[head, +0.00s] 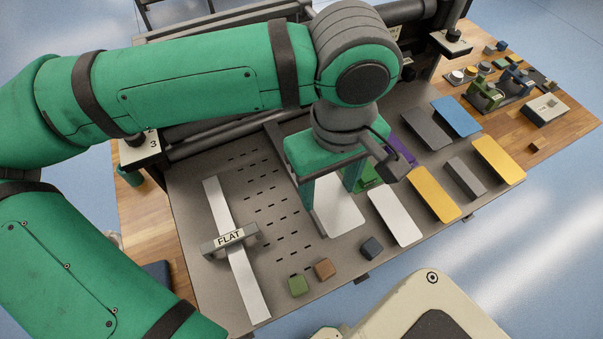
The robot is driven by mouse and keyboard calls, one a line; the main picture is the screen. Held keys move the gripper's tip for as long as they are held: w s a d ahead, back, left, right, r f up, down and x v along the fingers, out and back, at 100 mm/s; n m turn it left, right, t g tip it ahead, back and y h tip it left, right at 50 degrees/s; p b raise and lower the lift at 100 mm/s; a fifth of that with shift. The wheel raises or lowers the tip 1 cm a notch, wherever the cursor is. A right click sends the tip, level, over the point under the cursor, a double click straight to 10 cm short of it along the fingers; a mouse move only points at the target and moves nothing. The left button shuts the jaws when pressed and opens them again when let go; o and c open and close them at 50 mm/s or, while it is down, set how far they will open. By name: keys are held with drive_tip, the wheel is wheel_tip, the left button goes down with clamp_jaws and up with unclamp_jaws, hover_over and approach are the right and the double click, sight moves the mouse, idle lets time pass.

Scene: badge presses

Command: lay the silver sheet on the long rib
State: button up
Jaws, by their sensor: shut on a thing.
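My gripper (331,200) points down over the middle of the grey work plate, its two fingers apart on either side of a pale silver sheet (341,218). It is shut on this sheet, which looks level and close to the plate; I cannot tell whether it touches. My gripper hides the sheet's far part. A long, pale, straight strip (250,288), which may be the long rib, runs along the left of the plate. A grey bridge piece labelled FLAT (229,238) crosses over it. No sheet lies on the strip.
Another pale sheet (395,216) lies just right of the held one, then yellow (433,193), grey and blue sheets. Small green (298,286), brown (324,268) and dark blue (372,248) blocks sit at the near edge. The slotted plate (262,212) between strip and gripper is clear.

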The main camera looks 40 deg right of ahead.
drive_tip(key=w+f, duration=0.2)
drive_tip(key=w+d+f, duration=0.1)
drive_tip(key=w+f, duration=0.1)
drive_tip(key=w, duration=0.1)
drive_tip(key=w+d+f, duration=0.1)
drive_tip(key=w+f, duration=0.1)
drive_tip(key=w, duration=0.1)
drive_tip(key=shift+f, duration=0.2)
drive_tip(key=shift+w+d+f, duration=0.15)
drive_tip(key=shift+w+f, duration=0.3)
drive_tip(key=shift+f, duration=0.15)
drive_tip(key=shift+w+f, duration=0.15)
drive_tip(key=shift+f, duration=1.55)
drive_tip(key=shift+f, duration=0.15)
drive_tip(key=o, duration=0.8)
drive_tip(key=shift+f, duration=0.1)
drive_tip(key=o, duration=0.3)
drive_tip(key=shift+d+r, duration=0.1)
drive_tip(key=shift+r, duration=0.1)
wheel_tip(320, 180, up, 12)
